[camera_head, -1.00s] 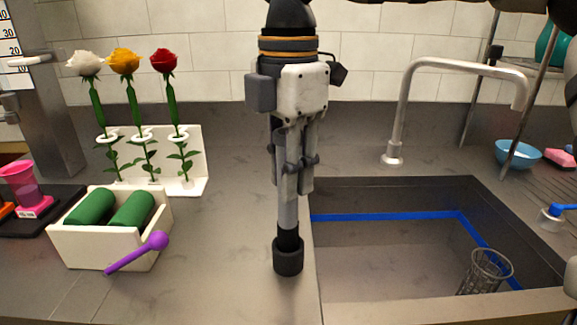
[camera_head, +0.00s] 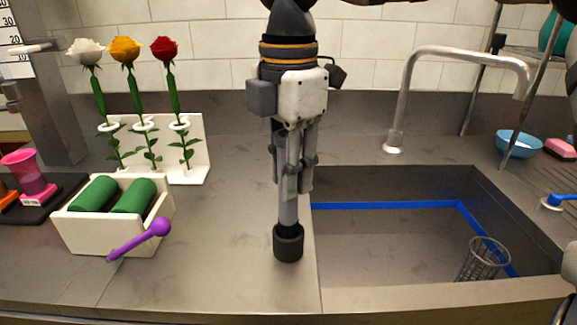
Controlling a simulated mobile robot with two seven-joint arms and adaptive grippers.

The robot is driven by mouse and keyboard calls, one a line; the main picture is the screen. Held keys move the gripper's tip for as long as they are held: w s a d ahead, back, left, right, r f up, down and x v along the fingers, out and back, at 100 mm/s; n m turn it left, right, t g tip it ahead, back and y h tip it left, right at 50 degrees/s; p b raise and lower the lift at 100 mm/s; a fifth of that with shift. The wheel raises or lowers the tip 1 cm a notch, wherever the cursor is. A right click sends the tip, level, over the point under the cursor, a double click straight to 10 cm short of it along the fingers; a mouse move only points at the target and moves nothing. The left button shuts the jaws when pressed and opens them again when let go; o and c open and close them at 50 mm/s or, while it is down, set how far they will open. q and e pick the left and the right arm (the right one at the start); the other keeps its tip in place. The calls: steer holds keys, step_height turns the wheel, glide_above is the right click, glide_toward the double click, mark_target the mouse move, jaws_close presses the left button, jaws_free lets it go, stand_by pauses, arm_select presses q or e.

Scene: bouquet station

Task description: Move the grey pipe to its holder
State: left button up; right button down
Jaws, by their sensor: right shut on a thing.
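The grey pipe (camera_head: 288,208) hangs upright below my right gripper (camera_head: 291,180), which is shut on it from above. The gripper's fingers hide the pipe's upper part. At its lower end is a black section, with a wider black cylinder (camera_head: 288,243) around or below it. I cannot tell whether this cylinder is the holder or the pipe's own end, nor whether it touches the counter. It shows over the counter, just left of the sink.
The sink (camera_head: 390,245) with a wire basket (camera_head: 484,258) lies right, below a curved faucet (camera_head: 402,100). At left are a white box (camera_head: 105,238) of green rolls, a purple stick (camera_head: 140,238) and a white stand (camera_head: 195,150) with three roses. The counter front-centre is clear.

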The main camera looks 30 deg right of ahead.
steer(key=shift+f, duration=0.55)
steer(key=c, duration=1.3)
jaws_free()
steer(key=shift+f, duration=0.1)
step_height(320, 180, up, 12)
steer(key=shift+r, duration=0.1)
